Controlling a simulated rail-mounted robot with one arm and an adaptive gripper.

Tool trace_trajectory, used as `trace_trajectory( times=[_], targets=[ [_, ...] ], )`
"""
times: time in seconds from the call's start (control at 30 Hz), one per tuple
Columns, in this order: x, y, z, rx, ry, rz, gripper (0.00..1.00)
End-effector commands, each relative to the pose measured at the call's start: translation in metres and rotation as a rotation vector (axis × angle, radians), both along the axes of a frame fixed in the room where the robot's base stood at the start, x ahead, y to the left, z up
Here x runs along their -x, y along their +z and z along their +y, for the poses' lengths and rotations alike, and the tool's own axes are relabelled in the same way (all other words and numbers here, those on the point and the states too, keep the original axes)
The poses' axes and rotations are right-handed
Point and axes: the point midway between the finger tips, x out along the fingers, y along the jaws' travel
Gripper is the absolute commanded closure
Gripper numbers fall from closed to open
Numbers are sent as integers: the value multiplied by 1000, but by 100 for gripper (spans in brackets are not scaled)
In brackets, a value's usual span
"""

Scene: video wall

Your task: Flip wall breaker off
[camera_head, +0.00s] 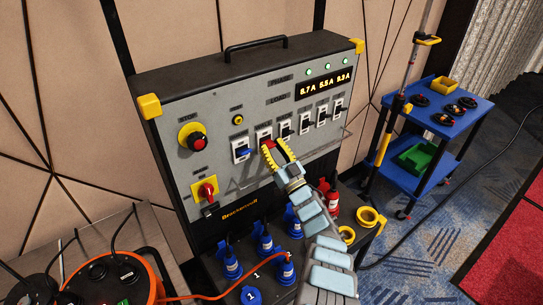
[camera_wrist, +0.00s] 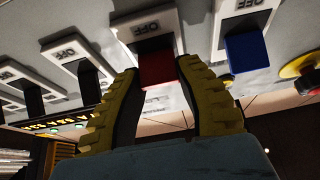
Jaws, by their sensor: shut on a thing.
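The grey power panel (camera_head: 180,115) stands upright with a row of breakers across its front. The breaker with the red lever (camera_wrist: 157,70) is second from the left in the head view, on a white plate (camera_head: 264,131). My gripper (camera_head: 270,148) is at this breaker, its yellow fingers on both sides of the red lever and shut on it. In the wrist view, which is upside down, the lever sits between the fingertips and OFF is printed on its plate. The fingers partly hide the lever in the head view.
The blue-lever breaker (camera_head: 241,151) is close on the left; black-lever breakers (camera_head: 286,131) are on the right. A red stop button (camera_head: 195,141) and red-yellow rotary switch (camera_head: 206,193) are farther left. Blue plugs (camera_head: 265,240) stand below. A blue cart (camera_head: 430,110) stands right.

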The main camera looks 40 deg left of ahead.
Motion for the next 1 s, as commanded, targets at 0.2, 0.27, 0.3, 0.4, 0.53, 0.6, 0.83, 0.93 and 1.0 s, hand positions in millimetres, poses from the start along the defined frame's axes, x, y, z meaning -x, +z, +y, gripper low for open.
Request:
trace_trajectory(
  times=[0.2,0.27,0.3,0.4,0.53,0.6,0.83,0.93,1.0],
  targets=[
    [1,-11,1,-83,3,-23,100],
    [2,-12,1,-103,4,-29,100],
    [1,-13,1,-117,3,-32,100],
    [1,-14,1,-152,3,-40,100],
    [2,-16,2,-196,4,-52,100],
    [1,-16,2,-220,3,-59,100],
    [1,-17,2,-289,3,-78,100],
    [1,-18,2,-313,2,-84,100],
    [1,-17,2,-329,2,-87,100]
  ],
)
